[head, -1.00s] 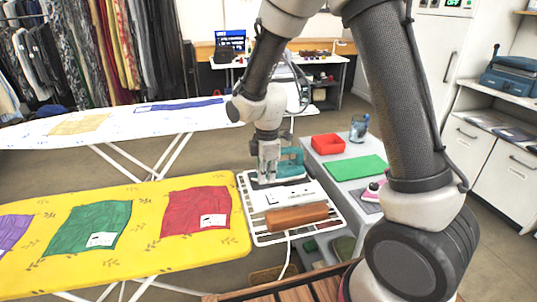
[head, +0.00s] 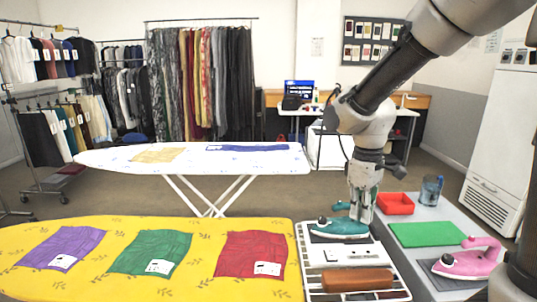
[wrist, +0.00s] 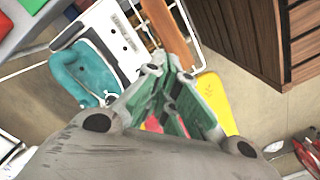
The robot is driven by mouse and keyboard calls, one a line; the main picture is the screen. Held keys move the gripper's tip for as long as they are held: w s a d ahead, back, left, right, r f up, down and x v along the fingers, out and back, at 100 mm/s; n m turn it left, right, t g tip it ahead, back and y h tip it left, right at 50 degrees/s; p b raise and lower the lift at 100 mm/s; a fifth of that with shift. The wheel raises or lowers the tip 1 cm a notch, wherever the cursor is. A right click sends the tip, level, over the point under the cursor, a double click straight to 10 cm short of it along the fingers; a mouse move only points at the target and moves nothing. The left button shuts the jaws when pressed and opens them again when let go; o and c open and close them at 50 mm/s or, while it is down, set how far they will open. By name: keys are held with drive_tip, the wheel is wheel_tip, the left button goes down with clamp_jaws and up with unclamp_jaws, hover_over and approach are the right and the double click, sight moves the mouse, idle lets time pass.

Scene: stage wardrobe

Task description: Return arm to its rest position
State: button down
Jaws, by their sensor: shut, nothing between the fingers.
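My gripper (head: 364,218) points down over the right end of the teal iron (head: 341,228) in the head view. Its fingers are closed together with nothing between them. The wrist view shows the green-padded fingers (wrist: 177,72) and the teal iron (wrist: 66,72) apart from them on the left. The iron rests on a white-framed tray (head: 304,262). I cannot tell from the head view how far the fingertips are above the tray.
A brown roll (head: 357,280) lies on the tray. The grey table (head: 415,268) holds a red bin (head: 395,204), a green mat (head: 428,234), a pink iron (head: 470,262) and a cup (head: 431,190). A yellow ironing board (head: 120,224) bears three cloths. A white ironing board (head: 105,158) stands behind.

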drive_tip(key=s+d+r+m+t, duration=0.5)
drive_tip(key=s+d+r+m, duration=0.3)
drive_tip(key=s+d+r, duration=0.3)
drive_tip(key=s+d, duration=0.1)
drive_tip(key=s, duration=0.3)
drive_tip(key=shift+d+r+m, duration=0.2)
drive_tip(key=shift+d+m, duration=0.1)
drive_tip(key=shift+d, duration=0.1)
drive_tip(key=shift+s, duration=0.1)
idle(0.7)
